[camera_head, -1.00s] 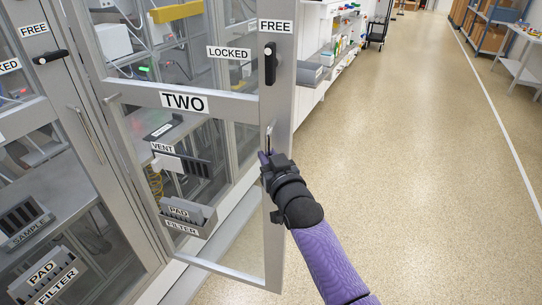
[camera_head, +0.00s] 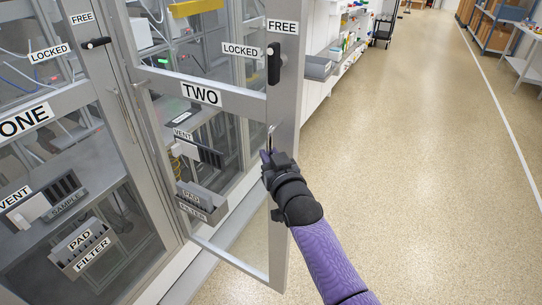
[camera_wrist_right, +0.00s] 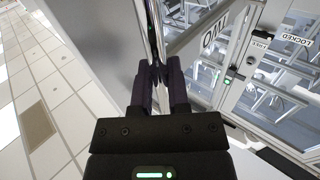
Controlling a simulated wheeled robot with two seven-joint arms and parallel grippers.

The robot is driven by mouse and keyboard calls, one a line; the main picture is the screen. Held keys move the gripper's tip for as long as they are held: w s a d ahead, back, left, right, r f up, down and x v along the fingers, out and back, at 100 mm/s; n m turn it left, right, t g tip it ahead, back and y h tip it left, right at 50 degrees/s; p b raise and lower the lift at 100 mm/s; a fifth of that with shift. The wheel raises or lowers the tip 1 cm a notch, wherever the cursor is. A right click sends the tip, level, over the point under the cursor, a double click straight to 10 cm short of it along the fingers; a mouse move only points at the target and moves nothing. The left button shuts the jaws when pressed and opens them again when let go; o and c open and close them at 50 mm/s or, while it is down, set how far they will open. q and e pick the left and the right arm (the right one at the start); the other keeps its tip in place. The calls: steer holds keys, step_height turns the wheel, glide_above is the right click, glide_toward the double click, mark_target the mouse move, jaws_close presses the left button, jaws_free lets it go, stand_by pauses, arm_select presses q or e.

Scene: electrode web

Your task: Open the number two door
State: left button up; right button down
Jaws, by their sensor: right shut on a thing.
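The number two door (camera_head: 230,99) is a grey-framed glass door labelled "TWO". It stands swung open, out from the cabinet front toward the aisle. Its black lock handle (camera_head: 274,63) is upright, between the "LOCKED" and "FREE" labels. My right gripper (camera_head: 269,152) is at the door's outer edge, shut on the metal pull handle (camera_head: 271,134). In the right wrist view, the fingers (camera_wrist_right: 161,75) close around the bar-like handle (camera_wrist_right: 156,40), with the door beside them. The fingertips are partly hidden in the head view. My left gripper is not in view.
Door one (camera_head: 27,119) is closed at the left, its black lock handle (camera_head: 96,43) lying sideways. Racks marked "VENT", "PAD" and "FILTER" show behind the glass. The aisle floor (camera_head: 420,180) to the right is clear. A dark cart (camera_head: 382,30) stands far back.

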steer(key=shift+r, duration=0.1)
steer(key=c, duration=0.6)
jaws_free()
steer(key=shift+a, duration=0.15)
steer(key=shift+c, duration=0.2)
steer(key=p+v, duration=0.4)
steer(key=v, duration=0.6)
